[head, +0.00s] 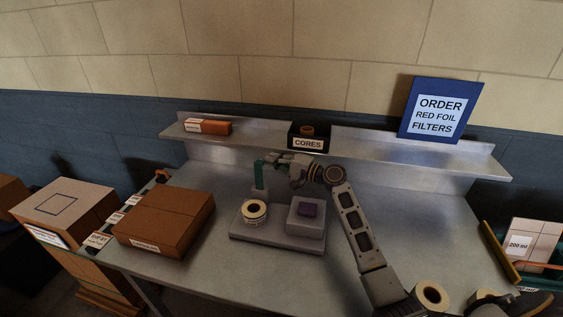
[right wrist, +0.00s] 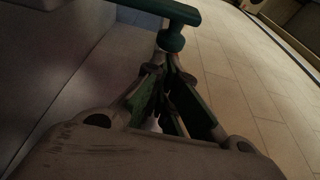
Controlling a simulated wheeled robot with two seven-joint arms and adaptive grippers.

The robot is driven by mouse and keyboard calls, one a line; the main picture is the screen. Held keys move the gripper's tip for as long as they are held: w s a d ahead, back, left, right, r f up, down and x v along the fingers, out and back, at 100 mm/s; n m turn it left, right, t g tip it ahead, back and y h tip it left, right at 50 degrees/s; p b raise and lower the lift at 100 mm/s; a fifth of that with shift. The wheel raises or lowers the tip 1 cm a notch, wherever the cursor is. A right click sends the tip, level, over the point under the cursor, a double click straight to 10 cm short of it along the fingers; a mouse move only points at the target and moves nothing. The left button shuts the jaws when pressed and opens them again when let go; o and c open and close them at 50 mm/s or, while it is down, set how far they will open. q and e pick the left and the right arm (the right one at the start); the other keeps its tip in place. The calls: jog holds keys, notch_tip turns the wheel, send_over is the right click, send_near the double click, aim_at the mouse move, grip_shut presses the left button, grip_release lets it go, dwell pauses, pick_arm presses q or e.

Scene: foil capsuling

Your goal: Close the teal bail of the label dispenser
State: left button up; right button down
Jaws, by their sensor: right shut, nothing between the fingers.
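The label dispenser stands on the bench as a grey base plate (head: 275,241) with a label roll (head: 254,212) at its left and a grey block (head: 305,219) with a purple top part at its right. The teal bail (head: 259,175) rises upright behind the roll. In the right wrist view the teal bail (right wrist: 171,39) shows as a bar with a knob just beyond my fingertips. My right gripper (head: 274,159) is shut and empty beside the bail's top; I cannot tell whether it touches. My left gripper is not in view.
A brown carton (head: 165,221) lies left of the dispenser. A shelf (head: 380,152) behind holds a small orange box (head: 208,127), a black cores bin (head: 308,138) and a blue order sign (head: 440,109). The bench right of my right arm is mostly clear.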

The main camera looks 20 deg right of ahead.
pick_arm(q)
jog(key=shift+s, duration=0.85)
pick_arm(e)
jog(key=shift+x, duration=0.85)
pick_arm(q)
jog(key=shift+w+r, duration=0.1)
